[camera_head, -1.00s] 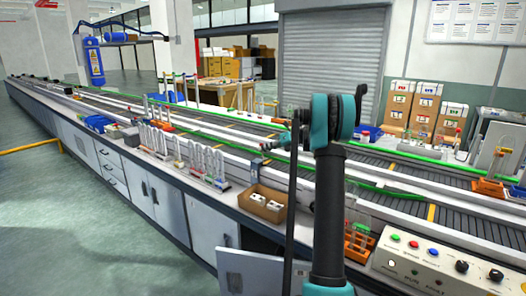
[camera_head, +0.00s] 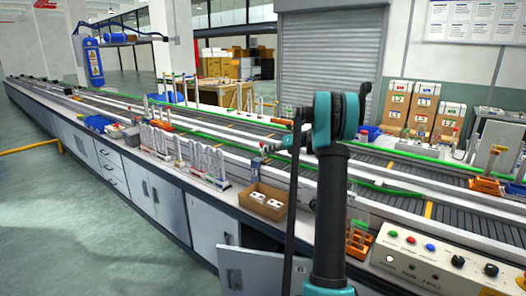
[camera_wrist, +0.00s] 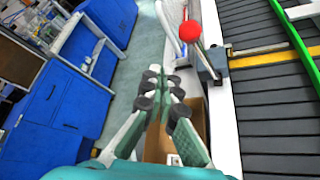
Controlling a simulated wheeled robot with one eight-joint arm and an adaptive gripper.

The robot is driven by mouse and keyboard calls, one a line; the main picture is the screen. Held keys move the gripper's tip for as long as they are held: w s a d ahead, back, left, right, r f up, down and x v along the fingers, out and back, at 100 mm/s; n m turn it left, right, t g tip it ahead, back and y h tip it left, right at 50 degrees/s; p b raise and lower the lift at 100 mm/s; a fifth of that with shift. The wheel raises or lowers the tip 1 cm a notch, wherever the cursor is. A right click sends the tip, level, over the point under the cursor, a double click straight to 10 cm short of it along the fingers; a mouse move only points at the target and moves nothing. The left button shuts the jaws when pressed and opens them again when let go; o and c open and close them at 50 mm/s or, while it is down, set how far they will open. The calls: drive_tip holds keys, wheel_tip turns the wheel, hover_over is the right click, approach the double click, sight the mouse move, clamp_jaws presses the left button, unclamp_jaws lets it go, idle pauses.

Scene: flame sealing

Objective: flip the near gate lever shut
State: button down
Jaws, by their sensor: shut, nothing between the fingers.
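A lever with a round red knob (camera_wrist: 190,31) shows at the top of the wrist view. It stands by a grey mount block (camera_wrist: 212,64) at the edge of the conveyor rail. My gripper (camera_wrist: 163,78) is shut and empty, with its fingertips close together. In the picture the tips lie below and left of the red knob, apart from it. In the head view a small grey-blue post (camera_head: 256,169) stands at the near rail behind the cardboard box. My upright arm covers part of the conveyor there. Whether the knob touches anything is not clear.
An open cardboard box (camera_head: 264,202) stands on the near ledge, partly under my fingers in the wrist view. A control panel (camera_head: 440,262) and an orange rack (camera_head: 358,240) are to the right. Glass tubes (camera_head: 208,165) stand to the left. A green rail (camera_wrist: 294,34) runs along the belt.

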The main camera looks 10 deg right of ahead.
drive_tip(key=s+d, duration=0.2)
drive_tip(key=d, duration=0.4)
drive_tip(key=shift+s+d+r, duration=0.2)
drive_tip(key=shift+s+r, duration=0.05)
drive_tip(key=shift+s, duration=0.05)
